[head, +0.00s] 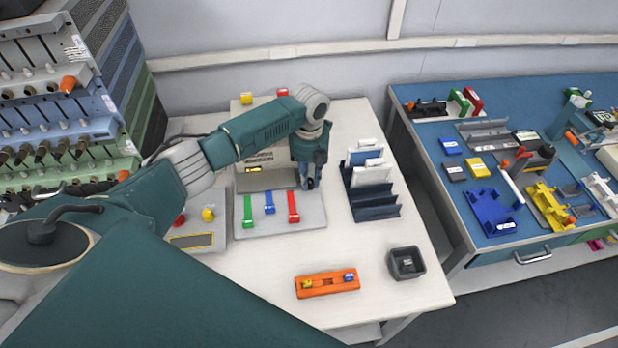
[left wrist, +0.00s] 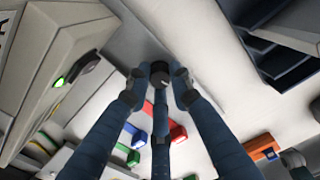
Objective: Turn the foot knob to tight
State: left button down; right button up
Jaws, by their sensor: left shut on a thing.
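The foot knob (left wrist: 160,74) is a small black round knob with a light mark on its face. In the left wrist view it sits between the fingertips of my left gripper (left wrist: 160,88), which is shut on it. In the head view my left gripper (head: 309,182) points down at the back right corner of a grey device (head: 305,217). There the fingers largely hide the knob. Green (head: 248,211), blue (head: 269,203) and red (head: 293,206) clips lie on the device's plate. My right gripper is not in view.
A dark rack (head: 376,213) with upright slots stands close to the right of my left gripper. An orange holder (head: 327,284) and a dark square bin (head: 406,263) stand near the front. A blue-topped table (head: 430,140) with many parts is at the right.

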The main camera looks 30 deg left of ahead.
aim_at(310, 181)
pick_arm(q)
jog(key=shift+d, duration=0.1)
jog(key=c, duration=1.5)
grip_release()
jog(key=shift+c, duration=0.2)
jog(key=shift+r, duration=0.15)
notch_tip(310, 181, up, 12)
jog(key=shift+s+f, duration=0.15)
jog(key=shift+f, duration=0.05)
